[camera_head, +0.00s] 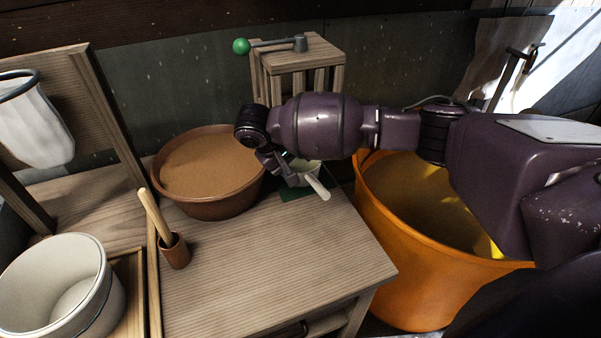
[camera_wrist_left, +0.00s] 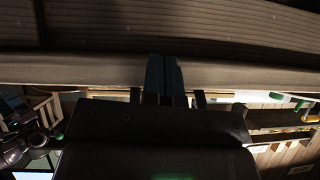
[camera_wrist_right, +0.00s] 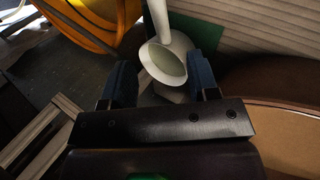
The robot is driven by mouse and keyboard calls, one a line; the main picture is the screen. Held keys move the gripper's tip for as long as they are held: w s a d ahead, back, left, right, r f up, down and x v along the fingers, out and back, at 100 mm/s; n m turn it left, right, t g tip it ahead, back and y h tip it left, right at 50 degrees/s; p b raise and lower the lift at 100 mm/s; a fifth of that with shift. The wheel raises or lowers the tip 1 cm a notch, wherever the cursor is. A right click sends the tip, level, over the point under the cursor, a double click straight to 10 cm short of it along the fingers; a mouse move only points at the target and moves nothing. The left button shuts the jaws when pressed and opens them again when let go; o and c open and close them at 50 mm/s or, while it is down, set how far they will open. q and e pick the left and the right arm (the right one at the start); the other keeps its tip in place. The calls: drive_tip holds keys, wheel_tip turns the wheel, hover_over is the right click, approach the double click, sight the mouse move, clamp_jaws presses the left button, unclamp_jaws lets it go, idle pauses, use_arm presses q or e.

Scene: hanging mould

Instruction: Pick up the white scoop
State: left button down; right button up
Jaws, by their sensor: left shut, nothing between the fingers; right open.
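The white scoop (camera_head: 318,187) is on the green mat (camera_head: 292,195) on the wooden table, partly hidden by my right arm in the head view. Its bowl (camera_wrist_right: 165,64) shows in the right wrist view, with the handle pointing away. My right gripper (camera_head: 279,168) is open and reaches down at the scoop. In the right wrist view its two blue fingers stand on either side of the scoop's bowl; I cannot tell whether they touch it. My left gripper (camera_wrist_left: 164,75) is shut and empty, seen only in the left wrist view.
A brown bowl (camera_head: 212,208) of tan material stands left of the scoop. An orange tub (camera_head: 392,255) stands at right. A small wooden stand (camera_head: 297,60) is behind. A cup (camera_head: 175,251) with a wooden stick and a white bucket (camera_head: 102,290) are at left. The table's front (camera_head: 270,270) is clear.

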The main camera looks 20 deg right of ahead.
sight(312, 181)
drive_tip(key=b+x, duration=0.1)
drive_tip(key=x, duration=0.5)
drive_tip(key=shift+w+f, duration=0.1)
drive_tip(key=shift+w, duration=0.1)
drive_tip(key=x, duration=0.3)
drive_tip(key=shift+w+d+f+b, duration=0.1)
drive_tip(key=shift+w+f+b, duration=0.15)
drive_tip(key=shift+b, duration=0.1)
drive_tip(key=shift+d+f, duration=0.35)
drive_tip(key=shift+f, duration=0.1)
use_arm(q)
drive_tip(key=shift+s+f, duration=0.15)
drive_tip(key=shift+f, duration=0.45)
drive_tip(key=shift+s+f, duration=0.15)
drive_tip(key=shift+f, duration=0.45)
drive_tip(key=shift+w, duration=0.1)
use_arm(e)
drive_tip(key=shift+c, duration=1.2)
drive_tip(key=c, duration=0.7)
use_arm(q)
drive_tip(key=shift+r, duration=0.1)
use_arm(e)
clamp_jaws()
